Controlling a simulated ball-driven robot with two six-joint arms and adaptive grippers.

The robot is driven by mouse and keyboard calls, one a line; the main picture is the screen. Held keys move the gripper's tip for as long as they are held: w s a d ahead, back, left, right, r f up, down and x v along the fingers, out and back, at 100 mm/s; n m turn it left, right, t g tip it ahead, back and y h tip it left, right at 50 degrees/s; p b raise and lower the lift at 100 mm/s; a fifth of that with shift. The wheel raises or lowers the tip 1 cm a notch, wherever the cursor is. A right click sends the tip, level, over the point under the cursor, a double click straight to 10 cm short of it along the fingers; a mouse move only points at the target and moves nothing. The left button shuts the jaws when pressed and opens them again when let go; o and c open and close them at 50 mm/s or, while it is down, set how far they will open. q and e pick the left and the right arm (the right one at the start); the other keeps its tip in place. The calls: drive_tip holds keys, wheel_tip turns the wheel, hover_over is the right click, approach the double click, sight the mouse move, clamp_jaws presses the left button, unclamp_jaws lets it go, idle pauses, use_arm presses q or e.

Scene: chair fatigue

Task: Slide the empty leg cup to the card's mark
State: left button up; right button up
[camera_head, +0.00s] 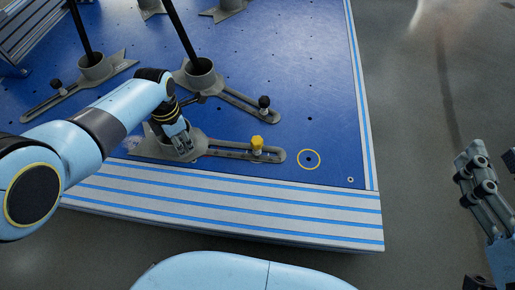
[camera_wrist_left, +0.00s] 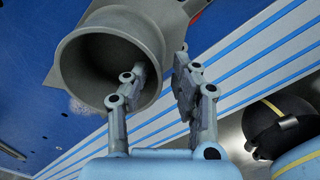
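The empty grey leg cup (camera_wrist_left: 96,40) fills the upper left of the left wrist view, with nothing standing in it. In the head view its grey base (camera_head: 205,146) lies on the blue plate, and a slotted arm with a yellow knob (camera_head: 257,143) runs right. A yellow ring mark (camera_head: 308,150) lies just right of the slot's end, apart from it. My left gripper (camera_head: 181,145) is at the cup; in the wrist view (camera_wrist_left: 158,78) one finger is inside the cup and one outside its wall. Firm contact is unclear. My right gripper (camera_head: 494,176) is empty, fingers apart, partly cut off.
A cup holding a dark leg (camera_head: 200,75) stands close behind, its slotted arm with a black knob (camera_head: 264,102). Another legged cup (camera_head: 93,66) is behind left. The blue plate (camera_head: 315,60) is free at right. Its striped front edge (camera_head: 230,200) drops to the floor.

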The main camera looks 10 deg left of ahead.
use_arm(q)
drive_tip(key=shift+r+p, duration=1.7)
drive_tip(key=shift+r, duration=0.45)
drive_tip(key=shift+f, duration=0.15)
use_arm(e)
drive_tip(key=shift+t, duration=0.3)
drive_tip(key=r, duration=0.5)
drive_tip(key=shift+w, duration=0.35)
